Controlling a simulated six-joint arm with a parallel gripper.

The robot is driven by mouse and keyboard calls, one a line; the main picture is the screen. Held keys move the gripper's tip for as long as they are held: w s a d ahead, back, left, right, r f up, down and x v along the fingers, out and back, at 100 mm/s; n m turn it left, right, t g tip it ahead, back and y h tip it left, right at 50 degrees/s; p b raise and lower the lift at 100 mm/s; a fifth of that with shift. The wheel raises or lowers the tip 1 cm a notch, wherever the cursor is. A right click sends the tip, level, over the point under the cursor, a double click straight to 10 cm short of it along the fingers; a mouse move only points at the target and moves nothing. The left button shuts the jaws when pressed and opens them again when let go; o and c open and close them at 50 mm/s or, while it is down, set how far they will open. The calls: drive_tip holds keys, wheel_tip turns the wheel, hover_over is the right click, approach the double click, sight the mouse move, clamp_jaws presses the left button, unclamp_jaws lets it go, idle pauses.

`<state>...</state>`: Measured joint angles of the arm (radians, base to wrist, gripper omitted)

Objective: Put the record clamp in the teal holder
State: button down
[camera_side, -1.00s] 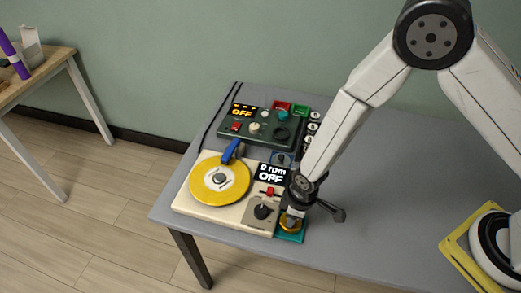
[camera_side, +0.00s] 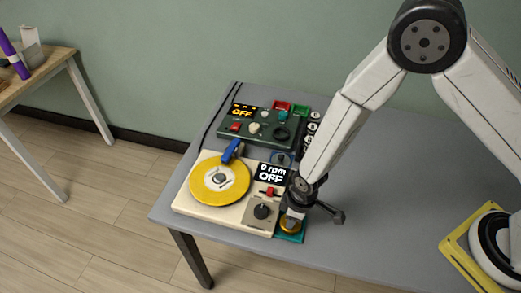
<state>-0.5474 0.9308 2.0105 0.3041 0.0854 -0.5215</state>
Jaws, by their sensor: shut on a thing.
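The record clamp (camera_side: 291,227) is a small gold-yellow round piece under my gripper (camera_side: 293,217). My gripper points down and is shut on it, with the fingers partly hidden by the gripper body. The teal holder (camera_side: 297,238) is a flat teal piece at the right end of the cream turntable base, near the table's front edge. The clamp is at the holder, directly over or in it. I cannot tell whether it rests on the holder's floor.
The cream turntable (camera_side: 186,205) carries a yellow record (camera_side: 207,194), a blue arm (camera_side: 232,151) and a "0 rpm OFF" display (camera_side: 272,173). A dark green control box (camera_side: 231,134) stands behind it. The grey table (camera_side: 385,215) is clear to the right.

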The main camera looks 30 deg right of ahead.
drive_tip(key=shift+f, duration=0.3)
drive_tip(key=shift+c, duration=1.5)
unclamp_jaws()
drive_tip(key=shift+r, duration=3.45)
drive_tip(key=shift+w+d+r, duration=0.15)
drive_tip(key=shift+d+r, duration=0.2)
drive_tip(key=shift+r, duration=0.05)
drive_tip(key=s+d+r+m, duration=0.2)
drive_tip(key=d+r+m, duration=0.2)
drive_tip(key=d+r, duration=0.3)
drive_tip(key=s+d+r+m+t+h, duration=0.1)
drive_tip(key=s+d+r+m, duration=0.2)
drive_tip(key=d+r, duration=0.4)
drive_tip(key=d+m, duration=0.1)
drive_tip(key=d, duration=0.5)
drive_tip(key=shift+r+m+t, duration=0.15)
drive_tip(key=shift+m+t, duration=0.15)
drive_tip(key=shift+m, duration=0.1)
